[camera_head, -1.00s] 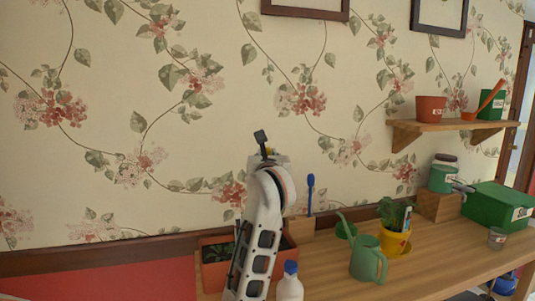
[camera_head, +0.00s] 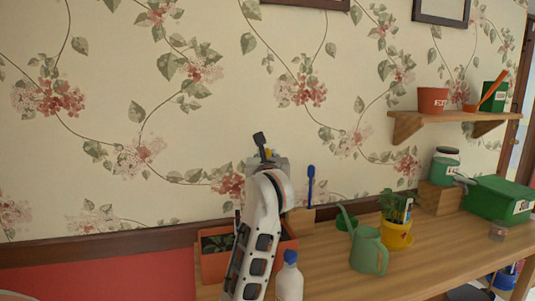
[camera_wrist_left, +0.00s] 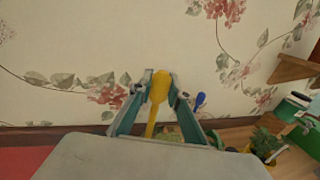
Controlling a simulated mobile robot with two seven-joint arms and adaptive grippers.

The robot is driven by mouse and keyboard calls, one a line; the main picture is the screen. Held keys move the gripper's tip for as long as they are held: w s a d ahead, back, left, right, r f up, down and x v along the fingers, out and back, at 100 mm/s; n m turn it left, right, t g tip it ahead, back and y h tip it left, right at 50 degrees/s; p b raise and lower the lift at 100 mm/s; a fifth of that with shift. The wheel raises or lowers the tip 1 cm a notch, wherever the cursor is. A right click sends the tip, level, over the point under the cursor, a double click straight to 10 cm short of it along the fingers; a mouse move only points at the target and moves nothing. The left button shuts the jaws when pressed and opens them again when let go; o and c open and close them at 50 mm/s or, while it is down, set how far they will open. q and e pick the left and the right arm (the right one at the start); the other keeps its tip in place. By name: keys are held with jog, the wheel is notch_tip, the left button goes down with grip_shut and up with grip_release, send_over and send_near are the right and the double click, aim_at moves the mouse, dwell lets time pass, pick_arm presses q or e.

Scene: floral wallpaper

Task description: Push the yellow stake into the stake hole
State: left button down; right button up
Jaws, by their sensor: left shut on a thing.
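My left gripper (camera_wrist_left: 158,92) is shut on the yellow stake (camera_wrist_left: 159,88), held between its fingertips in the left wrist view. In the head view the left gripper (camera_head: 264,148) is raised in front of the wallpaper, and only a bit of yellow (camera_head: 269,153) shows beside it. Below it is an orange planter (camera_head: 212,266) with dark soil and small leaves, partly hidden by my left arm. The stake hole cannot be made out. My right gripper is not in view.
A wooden block (camera_head: 300,222) with an upright blue-topped tool (camera_head: 310,186) stands just right of my arm. A white bottle (camera_head: 289,278), green watering can (camera_head: 369,251) and yellow plant pot (camera_head: 397,236) stand on the wooden table (camera_head: 335,286). A shelf (camera_head: 452,126) is at right.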

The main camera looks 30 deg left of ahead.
pick_arm(q)
jog(key=shift+f+b, duration=0.4)
jog(key=shift+f, duration=0.9)
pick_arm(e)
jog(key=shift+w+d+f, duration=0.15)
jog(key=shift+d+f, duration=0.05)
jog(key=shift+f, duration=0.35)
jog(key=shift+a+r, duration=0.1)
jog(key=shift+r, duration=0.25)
pick_arm(q)
jog(key=shift+f+b, duration=1.55)
jog(key=shift+f, duration=1.2)
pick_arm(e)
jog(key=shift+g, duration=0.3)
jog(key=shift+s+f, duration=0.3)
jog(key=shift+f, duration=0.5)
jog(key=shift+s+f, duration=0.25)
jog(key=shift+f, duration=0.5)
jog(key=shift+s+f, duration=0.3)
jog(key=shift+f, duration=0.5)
pick_arm(q)
jog(key=c, duration=1.8)
grip_release()
jog(key=shift+f, duration=0.1)
